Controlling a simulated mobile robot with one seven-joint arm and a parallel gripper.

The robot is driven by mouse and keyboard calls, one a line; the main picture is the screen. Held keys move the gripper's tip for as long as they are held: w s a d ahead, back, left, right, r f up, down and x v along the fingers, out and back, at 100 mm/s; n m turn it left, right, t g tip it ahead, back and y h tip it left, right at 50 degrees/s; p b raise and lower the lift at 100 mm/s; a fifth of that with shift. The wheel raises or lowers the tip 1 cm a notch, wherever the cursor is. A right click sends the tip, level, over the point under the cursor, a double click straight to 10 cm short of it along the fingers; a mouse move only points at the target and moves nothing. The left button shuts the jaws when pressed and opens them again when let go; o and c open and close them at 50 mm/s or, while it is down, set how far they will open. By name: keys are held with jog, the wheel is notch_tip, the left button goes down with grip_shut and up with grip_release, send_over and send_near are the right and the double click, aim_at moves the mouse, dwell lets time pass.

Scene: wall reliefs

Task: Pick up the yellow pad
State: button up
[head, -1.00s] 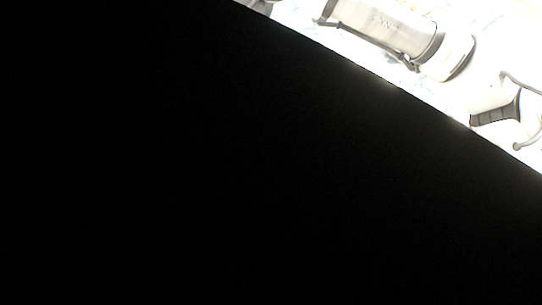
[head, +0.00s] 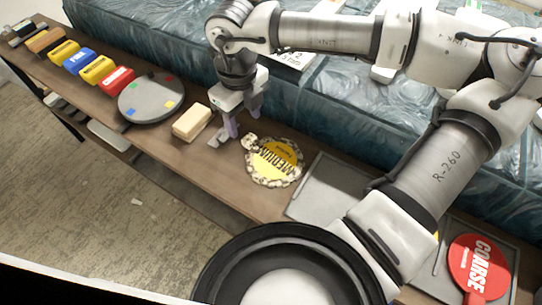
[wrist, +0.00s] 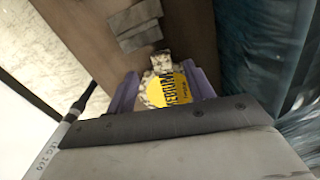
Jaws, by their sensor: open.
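The yellow pad (head: 285,154) is a round disc with black MEDIUM lettering and a pale mottled rim, lying flat on the brown bench. My gripper (head: 243,120) is above the bench, just up and left of the pad in the head view, with its purple fingers pointing down. The fingers are apart and nothing is held. In the wrist view the yellow pad (wrist: 168,90) shows between the two purple fingers, its near part hidden by my gripper body. Whether the fingers touch it cannot be told; in the head view they look clear of it.
A tan block (head: 191,122) and a grey disc with coloured squares (head: 152,97) lie left of the pad. Several coloured blocks (head: 80,63) line the far left. A grey tray (head: 325,187) and a red COARSE disc (head: 478,266) are right. Blue plastic-wrapped material (head: 330,105) runs behind.

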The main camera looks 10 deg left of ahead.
jog(key=shift+d+f, duration=0.2)
jog(key=shift+f, duration=2.55)
jog(key=shift+c, duration=0.4)
jog(key=c, duration=1)
